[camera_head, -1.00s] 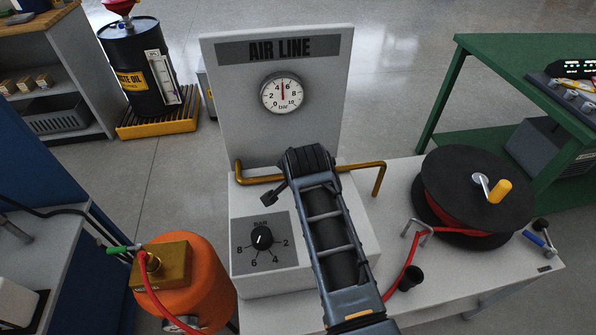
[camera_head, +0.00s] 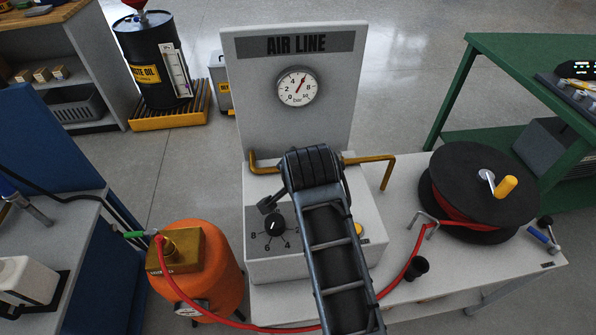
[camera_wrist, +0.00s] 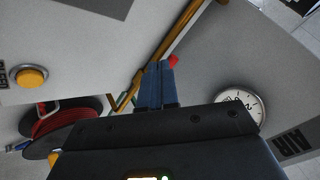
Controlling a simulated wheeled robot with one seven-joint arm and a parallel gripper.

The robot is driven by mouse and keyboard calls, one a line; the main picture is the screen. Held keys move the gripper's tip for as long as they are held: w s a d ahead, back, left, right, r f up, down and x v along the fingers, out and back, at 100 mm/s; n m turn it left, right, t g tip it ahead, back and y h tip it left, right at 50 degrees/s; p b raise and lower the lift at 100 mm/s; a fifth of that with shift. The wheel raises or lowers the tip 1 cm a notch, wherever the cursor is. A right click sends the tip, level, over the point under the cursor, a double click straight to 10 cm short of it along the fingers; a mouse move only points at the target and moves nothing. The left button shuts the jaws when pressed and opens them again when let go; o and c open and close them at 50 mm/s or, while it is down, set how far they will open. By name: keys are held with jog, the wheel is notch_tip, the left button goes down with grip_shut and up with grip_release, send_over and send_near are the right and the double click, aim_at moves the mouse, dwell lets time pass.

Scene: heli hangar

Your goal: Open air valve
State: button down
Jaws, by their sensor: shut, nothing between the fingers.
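The air line panel (camera_head: 293,135) stands upright with a round gauge (camera_head: 298,88), its red needle pointing up and right. A brass pipe (camera_head: 375,161) crosses in front of it; my arm hides its middle. In the wrist view my gripper (camera_wrist: 168,66) shows blue fingers closed together beside the pipe (camera_wrist: 183,33). A small red part (camera_wrist: 173,61), perhaps the valve's handle, shows at the fingertips; I cannot tell if they touch. The valve body is hidden. In the head view my arm covers the fingers.
A pressure knob (camera_head: 274,225) and a yellow button (camera_wrist: 31,77) are on the white box. An orange tank (camera_head: 197,285) stands left, with a red hose (camera_head: 240,323) running toward the black reel (camera_head: 485,185) on the right.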

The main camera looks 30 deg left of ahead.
jog(key=shift+s+r, duration=0.6)
jog(key=shift+r, duration=0.1)
jog(key=d+f, duration=0.1)
jog(key=d, duration=0.1)
jog(key=s+d+f, duration=0.1)
jog(key=d+f, duration=0.3)
jog(key=shift+s+d+f, duration=0.1)
jog(key=shift+s+d, duration=0.15)
jog(key=shift+s, duration=0.05)
jog(key=s+d+f+t, duration=0.25)
jog(key=s+d, duration=0.25)
jog(key=d, duration=0.4)
jog(key=s+d+f+t, duration=0.1)
jog(key=s+d+f, duration=0.35)
jog(key=d, duration=0.45)
jog(key=s+d+r+t+h, duration=0.1)
jog(key=s+d+r+t, duration=0.15)
jog(key=s+d, duration=0.7)
jog(key=s+d+r+t+h, duration=0.1)
jog(key=s+d+r+h, duration=0.1)
jog(key=s+d+r, duration=0.4)
jog(key=s+d+r+n+t+h, duration=0.1)
jog(key=s+d+r+h, duration=0.1)
jog(key=s+d+r, duration=0.4)
jog(key=s+r, duration=0.4)
jog(key=r, duration=0.2)
jog(key=shift+s+r+t, duration=0.3)
jog(key=shift+s, duration=0.1)
